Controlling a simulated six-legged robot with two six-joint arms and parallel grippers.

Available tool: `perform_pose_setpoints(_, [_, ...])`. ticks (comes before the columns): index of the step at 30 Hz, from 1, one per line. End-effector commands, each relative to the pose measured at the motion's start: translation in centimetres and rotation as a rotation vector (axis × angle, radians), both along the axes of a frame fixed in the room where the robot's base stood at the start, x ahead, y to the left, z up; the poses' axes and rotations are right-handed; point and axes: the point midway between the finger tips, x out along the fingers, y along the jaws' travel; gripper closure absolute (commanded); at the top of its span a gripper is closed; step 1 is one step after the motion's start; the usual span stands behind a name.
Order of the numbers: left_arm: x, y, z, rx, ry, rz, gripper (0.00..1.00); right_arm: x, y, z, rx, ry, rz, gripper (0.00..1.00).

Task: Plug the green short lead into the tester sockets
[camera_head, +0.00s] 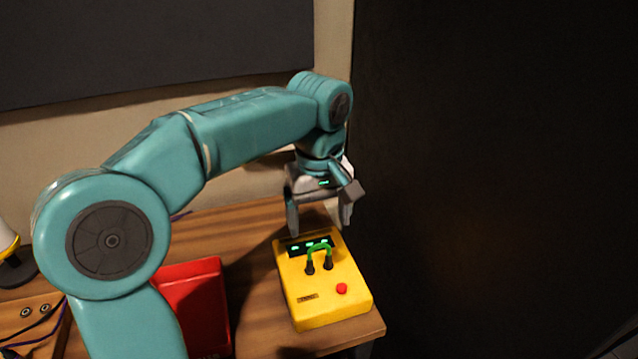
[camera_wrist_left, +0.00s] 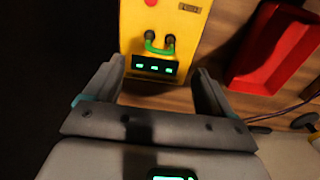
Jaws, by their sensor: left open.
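The yellow tester (camera_head: 330,305) stands on the desk near its right end. It has a dark display with green lit marks, a red button and a small label. The green short lead (camera_head: 320,248) arches over the tester's top face, with its two black plugs standing upright at the two sockets. The lead also shows in the left wrist view (camera_wrist_left: 158,48), with both plug ends at the tester (camera_wrist_left: 185,18). My left gripper (camera_head: 318,232) is open and empty, above and behind the tester, apart from the lead. It also shows in the left wrist view (camera_wrist_left: 158,82). My right gripper is not in view.
A red tray (camera_head: 205,300) lies on the wooden desk (camera_head: 250,240) left of the tester. A wooden panel with jacks and dark cables (camera_head: 35,318) is at the lower left, near a lamp (camera_head: 12,255). The desk ends just right of the tester.

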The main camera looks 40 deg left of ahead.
Motion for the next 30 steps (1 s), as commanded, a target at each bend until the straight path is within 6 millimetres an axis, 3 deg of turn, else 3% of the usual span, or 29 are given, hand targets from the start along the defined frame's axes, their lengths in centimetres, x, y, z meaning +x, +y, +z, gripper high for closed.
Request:
perform_pose_setpoints(3, [0.1, 0.0, 2.9, 0.000, -0.002, 0.000, 0.16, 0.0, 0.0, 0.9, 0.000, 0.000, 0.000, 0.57])
perform_pose_setpoints(9, [0.0, 0.0, 5.4, 0.000, -0.001, 0.000, 0.16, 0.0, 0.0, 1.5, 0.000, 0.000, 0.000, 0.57])
perform_pose_setpoints(30, [0.0, 0.0, 6.0, -0.001, 0.000, 0.001, 0.16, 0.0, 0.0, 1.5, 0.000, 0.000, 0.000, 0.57])
